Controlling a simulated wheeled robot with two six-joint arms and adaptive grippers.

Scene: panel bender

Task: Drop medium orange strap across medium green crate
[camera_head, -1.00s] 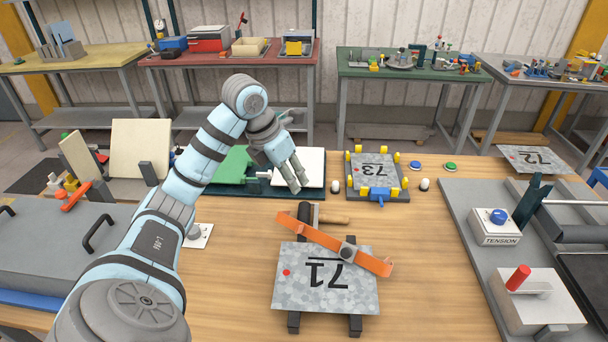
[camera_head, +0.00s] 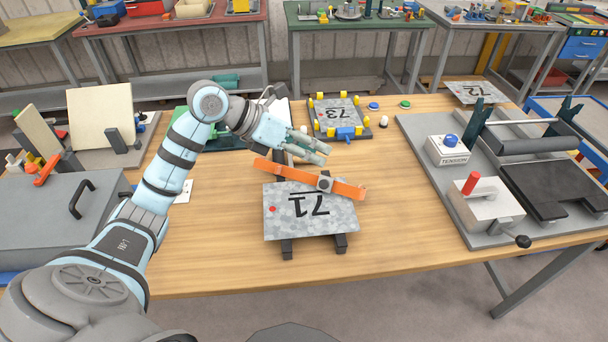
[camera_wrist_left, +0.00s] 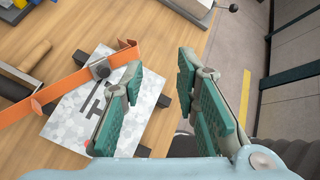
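An orange strap (camera_head: 346,190) with a dark buckle lies slantwise across the far edge of a grey speckled plate marked 71 (camera_head: 290,215). Both also show in the left wrist view, the strap (camera_wrist_left: 20,128) and the plate (camera_wrist_left: 68,112). My left gripper (camera_head: 322,154) is just beyond and above the strap, apart from it as far as I can tell. In the left wrist view its two green-padded fingers (camera_wrist_left: 158,68) are spread with nothing between them. No green crate is recognisable in these frames. My right gripper is out of view.
Plate 71 rests on dark bars (camera_head: 287,249). Behind are plate 73 (camera_head: 338,115) with yellow posts and a blue clamp, and white and green panels. A tension unit (camera_head: 447,150) and roller machine stand right, a grey box (camera_head: 60,210) left.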

